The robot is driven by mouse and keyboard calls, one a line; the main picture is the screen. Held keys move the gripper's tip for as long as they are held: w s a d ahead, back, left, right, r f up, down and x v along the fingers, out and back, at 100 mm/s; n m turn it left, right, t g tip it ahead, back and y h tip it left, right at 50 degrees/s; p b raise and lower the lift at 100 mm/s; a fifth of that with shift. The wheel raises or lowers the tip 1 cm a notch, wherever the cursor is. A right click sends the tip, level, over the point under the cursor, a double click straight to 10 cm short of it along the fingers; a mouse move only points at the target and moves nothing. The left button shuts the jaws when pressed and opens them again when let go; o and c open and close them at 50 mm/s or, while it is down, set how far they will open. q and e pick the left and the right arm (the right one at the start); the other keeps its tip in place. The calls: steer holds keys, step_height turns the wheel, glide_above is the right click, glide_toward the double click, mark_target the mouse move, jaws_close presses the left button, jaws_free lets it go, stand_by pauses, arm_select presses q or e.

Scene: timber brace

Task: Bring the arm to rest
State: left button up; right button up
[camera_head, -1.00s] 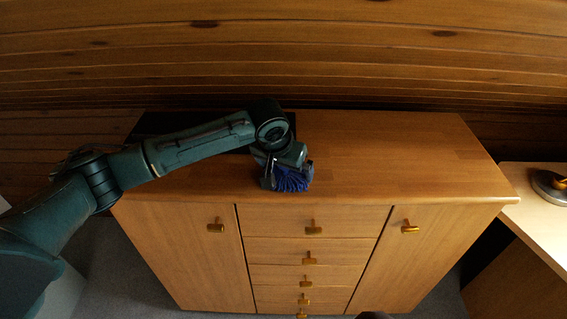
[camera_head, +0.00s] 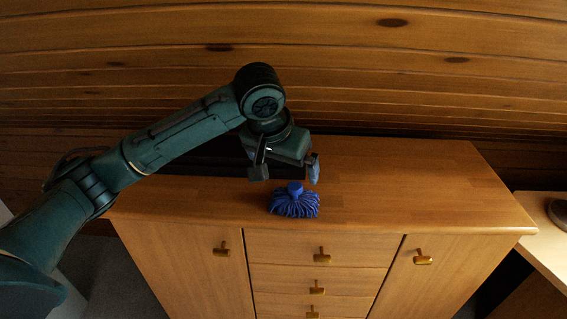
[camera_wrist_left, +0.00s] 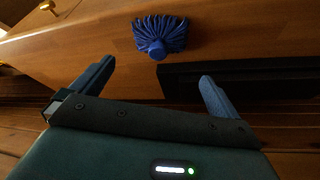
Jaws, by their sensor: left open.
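My left gripper (camera_head: 286,174) is open and empty above the top of the wooden cabinet (camera_head: 400,180). Its two fingers also show spread apart in the left wrist view (camera_wrist_left: 155,90). A blue mop-like brush head with stringy bristles (camera_head: 295,203) lies on the cabinet top near its front edge. In the head view it is just below and in front of the gripper. In the left wrist view the brush (camera_wrist_left: 158,36) lies beyond the fingertips, apart from them. My right gripper is not in view.
A dark flat panel (camera_head: 200,158) lies on the cabinet top behind my arm; it also shows in the wrist view (camera_wrist_left: 240,76). A timber wall (camera_head: 350,60) rises behind. A pale table (camera_head: 545,235) with a round metal object stands at right. The cabinet top's right half is clear.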

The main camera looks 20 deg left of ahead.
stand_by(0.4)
arm_select(q)
steer(key=s+d+f+m+h, duration=0.1)
steer(key=s+d+f, duration=0.2)
steer(key=s+f, duration=0.3)
steer(key=s+d+f+m+h, duration=0.2)
steer(key=s+d+f, duration=0.2)
steer(key=f, duration=0.3)
steer(key=s+a+f+n+y, duration=0.1)
steer(key=s+a+f, duration=0.25)
steer(key=s, duration=0.25)
steer(key=s+a+f+n+g+y, duration=0.1)
steer(key=s+a+f, duration=0.1)
steer(key=s+a, duration=0.25)
steer(key=s+a+f+n+y, duration=0.1)
steer(key=s+a+f, duration=0.2)
steer(key=s, duration=0.3)
steer(key=w+d+f+m+t+h+p, duration=0.1)
steer(key=w+d+f+t+h+p, duration=0.1)
steer(key=w+d+t, duration=0.4)
steer(key=shift+d+f+m+t+h+p, duration=0.3)
steer(key=shift+f+t+h+p, duration=0.15)
steer(key=shift+f+t, duration=0.25)
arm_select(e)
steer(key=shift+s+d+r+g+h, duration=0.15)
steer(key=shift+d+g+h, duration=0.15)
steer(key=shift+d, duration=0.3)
